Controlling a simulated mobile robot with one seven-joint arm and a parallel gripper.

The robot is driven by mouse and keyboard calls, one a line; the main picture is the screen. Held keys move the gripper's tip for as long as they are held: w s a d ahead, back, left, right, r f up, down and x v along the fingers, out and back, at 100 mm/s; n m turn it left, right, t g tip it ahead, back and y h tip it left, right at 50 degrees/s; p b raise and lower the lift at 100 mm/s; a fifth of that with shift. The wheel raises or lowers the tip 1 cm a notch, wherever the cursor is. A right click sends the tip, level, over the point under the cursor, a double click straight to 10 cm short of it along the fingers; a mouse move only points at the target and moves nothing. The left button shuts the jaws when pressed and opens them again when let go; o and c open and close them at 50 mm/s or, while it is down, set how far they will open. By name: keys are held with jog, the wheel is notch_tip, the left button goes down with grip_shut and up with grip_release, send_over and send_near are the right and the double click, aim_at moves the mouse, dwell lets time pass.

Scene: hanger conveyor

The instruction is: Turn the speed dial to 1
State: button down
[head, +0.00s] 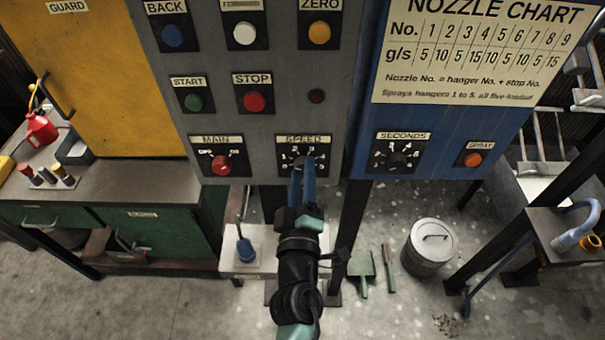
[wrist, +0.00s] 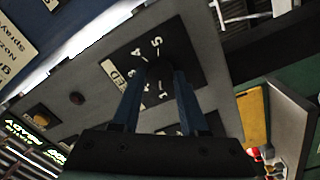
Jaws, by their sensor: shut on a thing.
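The speed dial (head: 303,157) is a dark knob on a black plate with white numbers, under the SPEED label on the grey panel. My gripper (head: 303,172) reaches up to it from below, its blue fingers covering the lower part of the plate. In the wrist view, the fingers of my gripper (wrist: 160,84) stand on either side of the dark speed dial (wrist: 160,70) and are shut on it. Numbers show around the knob. Its pointer is hidden or too dark to read.
A red MAIN switch (head: 221,164) is left of the dial. Start (head: 193,102) and stop (head: 255,101) buttons are above. On the blue panel to the right are a SECONDS dial (head: 398,158) and an orange spray button (head: 473,160). A lidded bin (head: 430,247) stands on the floor.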

jog(key=shift+c, duration=2.2)
grip_release()
jog(key=s+b, duration=0.4)
jog(key=s, duration=0.9)
jog(key=shift+a+f, duration=0.2)
jog(key=shift+a, duration=0.05)
